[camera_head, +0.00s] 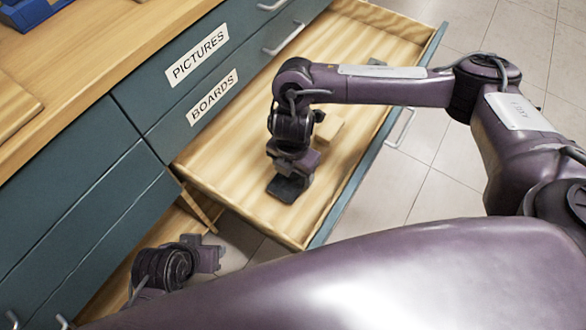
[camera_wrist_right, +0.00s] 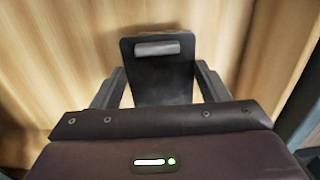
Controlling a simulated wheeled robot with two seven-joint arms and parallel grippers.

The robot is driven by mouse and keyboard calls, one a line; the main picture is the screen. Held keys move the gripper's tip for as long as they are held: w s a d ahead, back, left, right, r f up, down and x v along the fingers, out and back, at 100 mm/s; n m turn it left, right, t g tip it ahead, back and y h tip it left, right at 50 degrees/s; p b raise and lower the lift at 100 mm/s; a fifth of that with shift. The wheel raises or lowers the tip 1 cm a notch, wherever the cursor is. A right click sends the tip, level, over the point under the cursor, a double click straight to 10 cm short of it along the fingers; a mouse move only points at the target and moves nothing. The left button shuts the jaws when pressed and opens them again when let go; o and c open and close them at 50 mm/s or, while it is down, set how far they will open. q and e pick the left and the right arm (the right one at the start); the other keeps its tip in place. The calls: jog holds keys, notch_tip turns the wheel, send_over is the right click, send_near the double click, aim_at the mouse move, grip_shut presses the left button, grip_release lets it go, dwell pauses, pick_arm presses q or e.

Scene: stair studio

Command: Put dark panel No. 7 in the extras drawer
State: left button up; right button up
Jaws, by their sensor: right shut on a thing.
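A dark panel (camera_head: 287,188) is at the fingertips of my right gripper (camera_head: 290,175), low over the wooden floor of an open drawer (camera_head: 225,175). In the right wrist view the dark panel (camera_wrist_right: 158,78) sits between the two fingers of my right gripper (camera_wrist_right: 157,88), with a grey bar near its far edge. I cannot tell whether the panel touches the drawer floor. No number is readable on it, and no label for the open drawer is visible. My left gripper (camera_head: 210,256) is low at the left, outside the drawer; its finger opening is unclear.
A pale wooden block (camera_head: 327,129) lies in the drawer beyond my right gripper. A small grey item (camera_head: 377,62) is farther back, partly behind my arm. Closed drawers carry the labels PICTURES (camera_head: 197,55) and BOARDS (camera_head: 212,97). The drawer's near left floor is clear.

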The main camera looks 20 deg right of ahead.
jog(key=shift+f, duration=0.15)
jog(key=o, duration=1.1)
jog(key=shift+c, duration=0.2)
jog(key=shift+r+p, duration=0.55)
notch_tip(320, 180, up, 2)
jog(key=shift+p, duration=1.05)
notch_tip(320, 180, up, 2)
jog(key=p, duration=0.2)
jog(key=shift+r+p, duration=0.25)
jog(key=shift+p, duration=0.05)
jog(key=shift+r+p, duration=0.5)
pick_arm(q)
jog(key=s+a+f+g+y, duration=0.1)
jog(key=a+f, duration=0.2)
jog(key=f, duration=0.2)
jog(key=s+a+f+n+g+p, duration=0.1)
jog(key=a+f, duration=0.2)
jog(key=f, duration=0.2)
jog(key=shift+f+n+y, duration=0.3)
jog(key=shift+f+y, duration=0.05)
jog(key=shift+y, duration=0.05)
pick_arm(e)
jog(key=shift+r, duration=0.7)
